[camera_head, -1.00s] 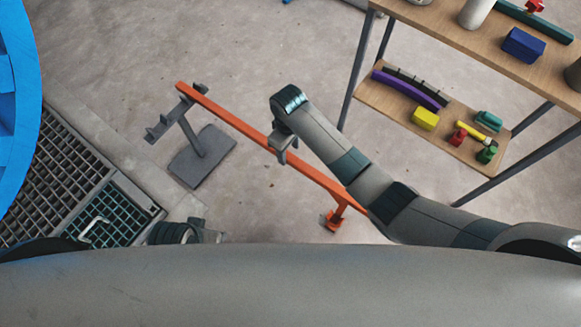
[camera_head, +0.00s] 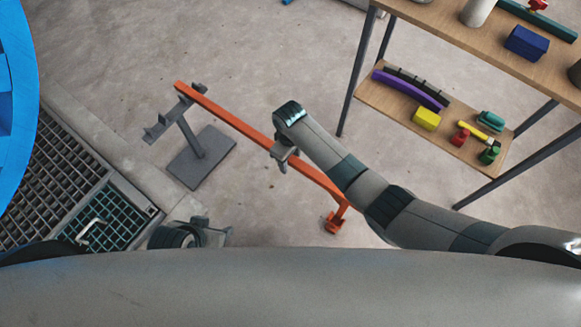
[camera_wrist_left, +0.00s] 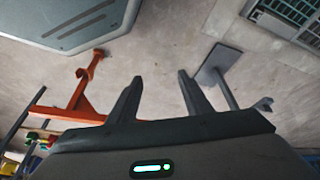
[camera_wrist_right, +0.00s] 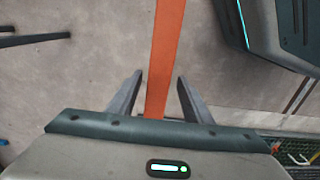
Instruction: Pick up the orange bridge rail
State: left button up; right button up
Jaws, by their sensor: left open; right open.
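The long orange bridge rail (camera_head: 225,118) runs diagonally in the head view. Its upper left end is at the bracket of a grey stand (camera_head: 201,160), and an orange foot (camera_head: 335,222) is near its lower right end. My right gripper (camera_head: 282,163) is open over the rail's middle and hides part of it. In the right wrist view the rail (camera_wrist_right: 165,60) runs between the open fingers (camera_wrist_right: 154,85); I cannot tell whether they touch it. My left gripper (camera_head: 226,235) is low in the head view. In the left wrist view its fingers (camera_wrist_left: 160,78) are open and empty.
A wooden shelf unit (camera_head: 455,35) with coloured objects stands at the right. A large blue round part (camera_head: 18,110) and floor grating (camera_head: 60,175) are at the left. Open concrete floor lies around the rail.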

notch_tip(320, 180, down, 3)
jog(key=shift+w+d+r+b, duration=0.1)
jog(key=shift+d+r+b, duration=0.05)
jog(key=shift+b, duration=0.15)
pick_arm(q)
jog(key=shift+w+d+t+h, duration=0.15)
jog(key=shift+d+t, duration=0.1)
jog(key=shift+d, duration=0.25)
jog(key=shift+w+d+t+h, duration=0.15)
jog(key=shift+d+t, duration=0.1)
jog(key=shift+d, duration=0.25)
pick_arm(e)
jog(key=shift+f, duration=0.55)
pick_arm(q)
jog(key=shift+w+a, duration=0.15)
pick_arm(e)
jog(key=shift+c, duration=0.6)
grip_shut()
jog(key=shift+r, duration=0.1)
